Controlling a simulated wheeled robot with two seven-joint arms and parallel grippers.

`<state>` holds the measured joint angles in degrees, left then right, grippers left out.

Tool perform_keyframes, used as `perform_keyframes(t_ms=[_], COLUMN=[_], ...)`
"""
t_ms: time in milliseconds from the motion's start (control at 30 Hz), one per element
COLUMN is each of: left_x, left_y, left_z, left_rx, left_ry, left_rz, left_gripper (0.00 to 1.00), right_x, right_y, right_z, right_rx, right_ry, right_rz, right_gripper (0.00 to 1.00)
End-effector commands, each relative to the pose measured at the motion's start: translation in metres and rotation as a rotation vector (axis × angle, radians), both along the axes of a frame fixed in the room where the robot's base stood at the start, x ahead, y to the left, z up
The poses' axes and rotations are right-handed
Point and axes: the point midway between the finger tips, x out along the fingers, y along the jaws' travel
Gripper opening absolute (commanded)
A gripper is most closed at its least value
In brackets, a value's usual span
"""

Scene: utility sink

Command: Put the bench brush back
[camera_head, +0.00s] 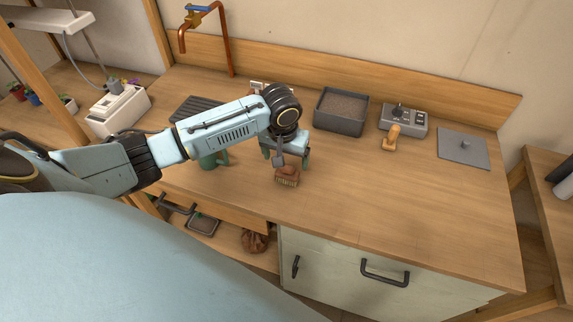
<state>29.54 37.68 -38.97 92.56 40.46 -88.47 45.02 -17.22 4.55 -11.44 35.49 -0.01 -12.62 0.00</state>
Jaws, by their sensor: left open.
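A small brown brush (287,176) with bristles along its lower edge is on the wooden bench top, near the middle of the bench. I take it to be the bench brush. My left gripper (288,161) is open, pointing down just above and behind the brush. The fingers partly cover its top, and I cannot tell whether they touch it. My right gripper is out of view.
A green mug (213,160) stands left of the gripper, partly under my arm. A grey tray of granules (341,111), a grey control box (403,119), an orange-brown wooden piece (391,138) and a flat grey plate (463,148) lie behind. The bench's front right is clear.

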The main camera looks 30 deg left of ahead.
Motion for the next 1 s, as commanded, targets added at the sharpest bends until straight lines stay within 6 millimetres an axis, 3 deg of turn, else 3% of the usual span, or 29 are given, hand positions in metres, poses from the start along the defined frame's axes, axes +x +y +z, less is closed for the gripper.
perform_keyframes(t_ms=[100,300,1000], left_x=[-0.003,-0.006,-0.007], left_y=[-0.001,-0.002,-0.002], left_z=[0.024,0.045,0.048], left_rx=[0.000,-0.001,0.000], left_ry=[-0.003,-0.001,0.000], left_rz=[0.000,0.000,0.001], left_gripper=[0.85,0.85,0.85], right_x=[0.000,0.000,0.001], right_y=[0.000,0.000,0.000], right_z=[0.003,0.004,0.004], right_rx=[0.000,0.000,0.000], right_ry=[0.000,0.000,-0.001], right_rz=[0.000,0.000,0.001], right_gripper=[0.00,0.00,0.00])
